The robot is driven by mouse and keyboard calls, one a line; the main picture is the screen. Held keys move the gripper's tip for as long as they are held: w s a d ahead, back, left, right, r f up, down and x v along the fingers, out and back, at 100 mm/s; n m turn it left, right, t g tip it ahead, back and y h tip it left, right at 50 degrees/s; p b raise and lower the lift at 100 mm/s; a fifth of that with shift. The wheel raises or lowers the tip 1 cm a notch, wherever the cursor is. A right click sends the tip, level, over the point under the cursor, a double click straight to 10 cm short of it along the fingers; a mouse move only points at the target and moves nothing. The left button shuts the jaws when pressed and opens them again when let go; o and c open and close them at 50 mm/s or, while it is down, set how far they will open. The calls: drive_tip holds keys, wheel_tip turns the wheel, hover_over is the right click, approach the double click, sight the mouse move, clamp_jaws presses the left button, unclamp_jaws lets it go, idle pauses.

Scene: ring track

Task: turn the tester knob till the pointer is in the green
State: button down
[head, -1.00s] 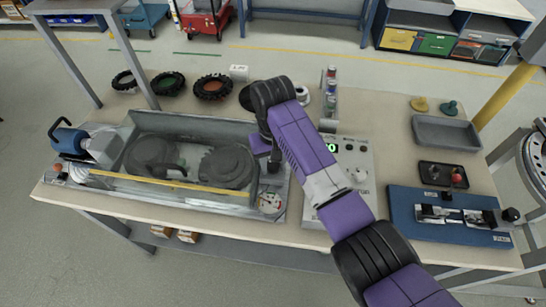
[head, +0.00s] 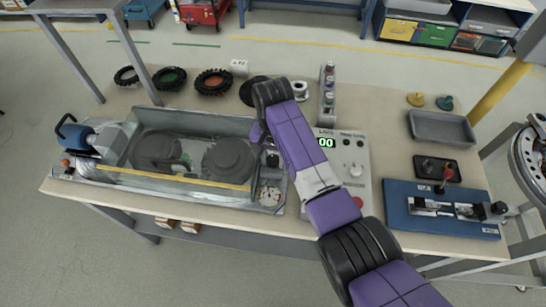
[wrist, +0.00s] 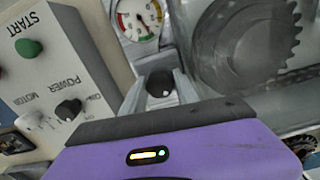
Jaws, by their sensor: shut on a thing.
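The tester is a long grey trough with a clear front and two dark gears, on the bench (head: 225,112). Its round gauge (head: 270,196) has a white face with coloured bands; it also shows in the wrist view (wrist: 138,18), cut by the top edge. I cannot read where the pointer lies. The black tester knob (wrist: 160,84) is beside the gauge. My gripper (wrist: 160,90) is shut on this knob, its grey fingers on either side. In the head view my purple arm hides most of the gripper.
A control box (head: 350,160) with a lit green display, small knobs and a red button stands right of the tester, partly behind my arm. A blue fixture (head: 400,220) and grey tray (head: 440,127) lie further right. Tyres (head: 213,82) are at the back.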

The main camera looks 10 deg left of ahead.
drive_tip(key=shift+w+r, duration=0.15)
drive_tip(key=c, duration=0.9)
unclamp_jaws()
drive_tip(key=shift+f+n, duration=0.2)
drive_tip(key=shift+n, duration=0.1)
